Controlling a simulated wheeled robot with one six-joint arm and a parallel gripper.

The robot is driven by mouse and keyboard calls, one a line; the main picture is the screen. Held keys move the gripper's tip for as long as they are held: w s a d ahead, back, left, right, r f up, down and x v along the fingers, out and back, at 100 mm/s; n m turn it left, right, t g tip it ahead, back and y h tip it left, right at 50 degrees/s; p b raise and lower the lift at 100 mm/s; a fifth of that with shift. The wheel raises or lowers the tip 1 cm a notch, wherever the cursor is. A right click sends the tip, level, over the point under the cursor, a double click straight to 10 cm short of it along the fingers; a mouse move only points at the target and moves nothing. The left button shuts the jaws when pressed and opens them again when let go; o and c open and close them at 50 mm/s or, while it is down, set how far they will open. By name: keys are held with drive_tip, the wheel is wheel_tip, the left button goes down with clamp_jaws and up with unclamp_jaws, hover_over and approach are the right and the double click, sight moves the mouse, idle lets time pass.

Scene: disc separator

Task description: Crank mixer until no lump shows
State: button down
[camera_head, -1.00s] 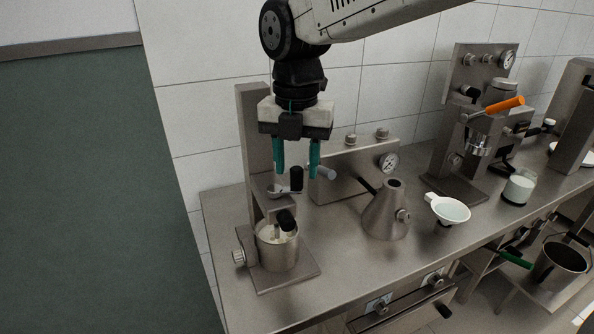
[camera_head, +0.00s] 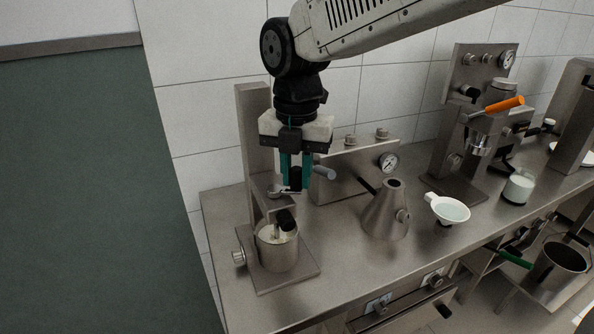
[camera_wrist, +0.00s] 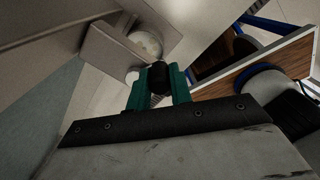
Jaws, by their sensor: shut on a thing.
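The mixer (camera_head: 252,130) stands at the left end of the steel counter. Its steel bowl (camera_head: 278,254) sits on the base plate and holds pale contents; whether lumps show in it is too small to tell. A second black knob (camera_head: 285,219) hangs over the bowl and hides part of it. The black crank knob (camera_head: 296,180) is on top of the mixer's arm. My gripper (camera_head: 296,174) points down with its green fingers shut on this crank knob. The wrist view also shows the knob (camera_wrist: 159,75) between the fingers.
A steel cone-shaped jug (camera_head: 385,212) and a white-handled dish (camera_head: 450,210) stand right of the mixer. A panel with a gauge (camera_head: 388,163) is behind them. An espresso-like machine with an orange handle (camera_head: 497,108) stands further right. Counter front is clear.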

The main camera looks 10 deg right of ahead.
drive_tip(key=m, duration=0.2)
drive_tip(key=s+m, duration=0.1)
drive_tip(key=m, duration=0.1)
drive_tip(key=s+m, duration=0.1)
drive_tip(key=shift+a+m, duration=0.4)
drive_tip(key=m, duration=0.1)
drive_tip(key=a+m, duration=0.1)
drive_tip(key=m, duration=0.1)
drive_tip(key=s+m, duration=0.1)
drive_tip(key=m, duration=0.1)
drive_tip(key=shift+a, duration=0.25)
drive_tip(key=m, duration=0.1)
drive_tip(key=a+m, duration=0.1)
drive_tip(key=m, duration=0.1)
drive_tip(key=shift+s, duration=0.15)
drive_tip(key=m, duration=0.2)
drive_tip(key=a+m, duration=0.1)
drive_tip(key=shift+a+m, duration=0.1)
drive_tip(key=shift+m, duration=0.3)
drive_tip(key=shift+w+a+m, duration=0.55)
drive_tip(key=shift+w+m, duration=0.35)
drive_tip(key=shift+m, duration=2.6)
drive_tip(key=shift+w+a+m, duration=0.5)
drive_tip(key=shift+w+m, duration=0.35)
drive_tip(key=shift+m, duration=2.65)
drive_tip(key=shift+w+a+m, duration=0.55)
drive_tip(key=shift+w+m, duration=0.35)
drive_tip(key=shift+m, duration=2.6)
